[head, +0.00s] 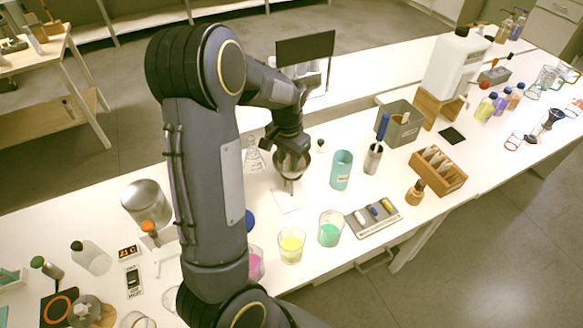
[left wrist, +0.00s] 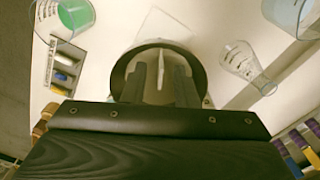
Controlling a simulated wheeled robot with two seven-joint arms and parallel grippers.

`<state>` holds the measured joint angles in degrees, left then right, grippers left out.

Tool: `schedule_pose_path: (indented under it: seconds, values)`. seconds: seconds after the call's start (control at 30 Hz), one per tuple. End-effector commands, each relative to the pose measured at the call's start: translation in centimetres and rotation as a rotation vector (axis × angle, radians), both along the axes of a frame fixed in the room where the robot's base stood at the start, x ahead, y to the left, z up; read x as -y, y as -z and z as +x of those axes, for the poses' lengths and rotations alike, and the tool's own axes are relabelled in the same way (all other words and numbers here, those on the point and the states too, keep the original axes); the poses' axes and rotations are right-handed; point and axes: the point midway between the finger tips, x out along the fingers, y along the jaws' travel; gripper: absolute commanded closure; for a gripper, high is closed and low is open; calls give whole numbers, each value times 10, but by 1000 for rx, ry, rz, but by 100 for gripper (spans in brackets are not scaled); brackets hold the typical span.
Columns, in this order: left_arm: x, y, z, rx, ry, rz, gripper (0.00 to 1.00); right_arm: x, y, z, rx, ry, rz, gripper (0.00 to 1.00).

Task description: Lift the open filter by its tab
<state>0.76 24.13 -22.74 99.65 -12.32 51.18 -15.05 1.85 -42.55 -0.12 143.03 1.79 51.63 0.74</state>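My left gripper (head: 290,181) points down over the table in the head view. In the left wrist view its two dark fingers (left wrist: 162,82) are apart, with a narrow pale strip (left wrist: 161,62) between them that may be the filter's tab. A round dark-rimmed piece (left wrist: 120,72) surrounds the fingers there, and a rounded grey shape (head: 292,163) shows around them in the head view. I cannot tell which part is the open filter. A flat white square (head: 287,199) lies on the table just below; it also shows in the left wrist view (left wrist: 166,24). My right gripper is out of view.
A conical flask (head: 253,160) stands left of the gripper and a teal cup (head: 341,169) right of it. Beakers of yellow (head: 291,245) and green (head: 330,229) liquid stand nearer the front edge. A grey tray (head: 372,216) and wooden box (head: 438,171) are further right.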

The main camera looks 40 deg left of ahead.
Motion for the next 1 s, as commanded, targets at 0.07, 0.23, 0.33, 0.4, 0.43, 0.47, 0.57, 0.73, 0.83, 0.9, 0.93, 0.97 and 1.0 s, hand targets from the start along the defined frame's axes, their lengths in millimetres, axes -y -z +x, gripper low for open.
schedule_pose_path:
  seconds: [0.07, 0.23, 0.33, 0.4, 0.43, 0.47, 0.57, 0.73, 0.83, 0.9, 0.93, 0.97, 1.0]
  values:
    - [0, 0, 0, 0, 0, 0, 85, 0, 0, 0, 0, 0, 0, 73]
    - [0, 0, 0, 0, 0, 0, 100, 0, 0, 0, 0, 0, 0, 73]
    - [0, 0, 0, 0, 0, 0, 100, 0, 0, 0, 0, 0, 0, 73]
    - [0, 0, 0, 0, 0, 0, 100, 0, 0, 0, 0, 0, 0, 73]
    - [0, 0, 0, 0, 0, 0, 100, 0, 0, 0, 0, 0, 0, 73]
    - [0, 0, 0, 1, 0, 0, 100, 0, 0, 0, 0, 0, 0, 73]
    - [0, -3, 0, 2, 0, 0, 100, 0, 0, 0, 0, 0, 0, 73]
    - [0, -24, 1, 7, 1, 0, 100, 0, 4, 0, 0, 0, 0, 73]
    - [0, -45, 2, 8, 0, 0, 100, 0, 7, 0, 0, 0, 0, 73]
    - [0, -60, 2, 7, 1, 1, 100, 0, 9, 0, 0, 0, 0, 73]
    - [0, -66, 2, 8, 2, 1, 100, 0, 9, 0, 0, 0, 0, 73]
    - [0, -72, 1, 7, 1, 1, 100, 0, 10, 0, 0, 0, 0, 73]
    - [0, -78, 1, 5, 1, 1, 100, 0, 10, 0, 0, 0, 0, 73]
